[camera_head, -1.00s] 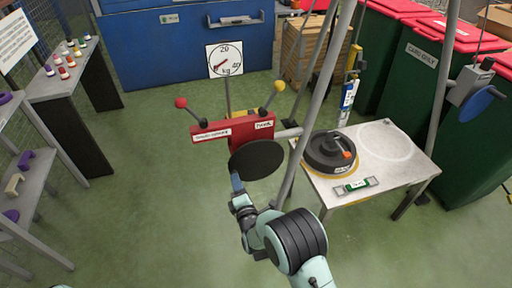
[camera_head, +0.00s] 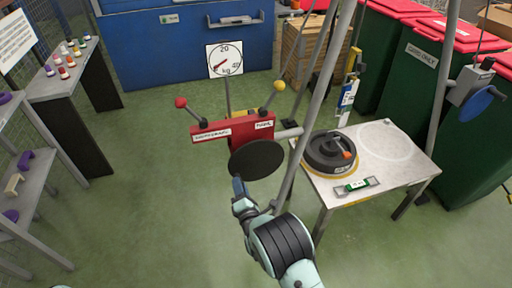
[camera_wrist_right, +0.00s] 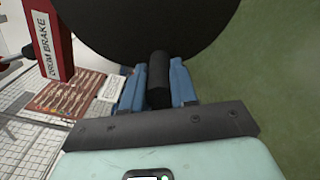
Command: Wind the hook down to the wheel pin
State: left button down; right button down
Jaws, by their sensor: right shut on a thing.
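The red winch box (camera_head: 228,130) stands at mid-picture with a dark round crank disc (camera_head: 256,159) on its near side. My right gripper (camera_head: 238,186) is at the lower left edge of the disc. In the right wrist view its blue fingers are shut around a black cylindrical grip (camera_wrist_right: 159,80) beside the disc (camera_wrist_right: 150,25). The hook assembly (camera_head: 348,92), blue and white below a yellow block, hangs over the table's back edge. The dark wheel (camera_head: 329,153) with an orange-topped pin (camera_head: 347,155) lies on the table, below and nearer than the hook.
A slanted grey pole (camera_head: 309,105) passes between winch and table. The grey table (camera_head: 390,180) also carries a green level (camera_head: 356,186). A dial (camera_head: 225,60) stands behind the winch. Red and yellow ball levers rise from the box.

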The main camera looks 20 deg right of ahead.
jog(key=shift+d+f, duration=0.15)
jog(key=shift+f, duration=0.3)
jog(key=shift+d+f+n, duration=0.55)
jog(key=shift+f+n, duration=0.1)
jog(key=shift+n, duration=0.65)
jog(key=c, duration=0.7)
grip_release()
jog(key=shift+r, duration=0.1)
jog(key=s+p, duration=0.2)
jog(key=s, duration=0.6)
jog(key=shift+a+r, duration=0.1)
jog(key=shift+r, duration=0.05)
